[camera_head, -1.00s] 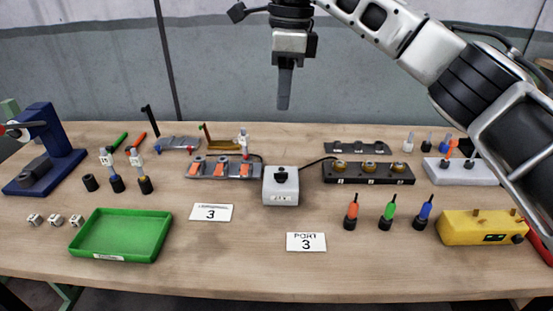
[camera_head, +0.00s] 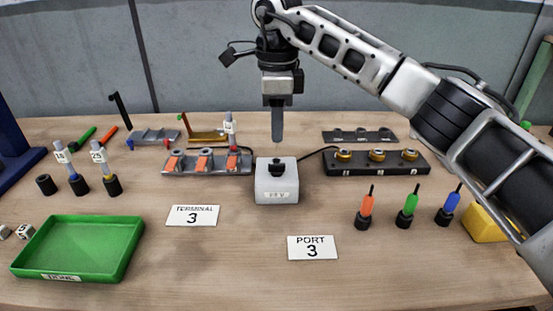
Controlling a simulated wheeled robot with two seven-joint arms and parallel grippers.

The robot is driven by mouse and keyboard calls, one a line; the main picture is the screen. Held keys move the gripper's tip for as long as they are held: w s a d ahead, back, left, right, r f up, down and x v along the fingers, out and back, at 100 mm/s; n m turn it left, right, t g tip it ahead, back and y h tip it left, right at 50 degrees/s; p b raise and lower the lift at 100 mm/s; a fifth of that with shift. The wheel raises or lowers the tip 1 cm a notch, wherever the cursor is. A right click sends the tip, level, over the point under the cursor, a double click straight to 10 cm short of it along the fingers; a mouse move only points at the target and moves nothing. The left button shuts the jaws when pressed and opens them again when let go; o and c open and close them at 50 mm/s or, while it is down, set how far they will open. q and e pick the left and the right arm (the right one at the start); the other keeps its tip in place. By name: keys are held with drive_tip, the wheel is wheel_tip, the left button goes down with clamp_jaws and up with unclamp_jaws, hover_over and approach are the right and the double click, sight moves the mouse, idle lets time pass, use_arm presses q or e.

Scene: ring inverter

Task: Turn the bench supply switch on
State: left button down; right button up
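The bench supply (camera_head: 277,190) is a small light-grey box in the middle of the table, with a black switch knob (camera_head: 277,167) on its top and a label on its front. A black cable runs from it toward the right. My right gripper (camera_head: 277,135) points straight down, with its fingertips a little above the knob and seemingly apart from it. Its fingers appear as one narrow dark strip, so any gap between them is hidden. My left gripper does not show.
A terminal block (camera_head: 207,163) with orange levers stands left of the supply, and a black three-port block (camera_head: 375,163) stands right. A green tray (camera_head: 80,248) lies front left. Several screwdrivers (camera_head: 407,206) stand front right. Cards reading TERMINAL 3 (camera_head: 193,216) and PORT 3 (camera_head: 312,247) lie in front.

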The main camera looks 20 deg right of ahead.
sight(277, 164)
wheel_tip(277, 164, down, 8)
drive_tip(key=shift+f, duration=0.2)
clamp_jaws()
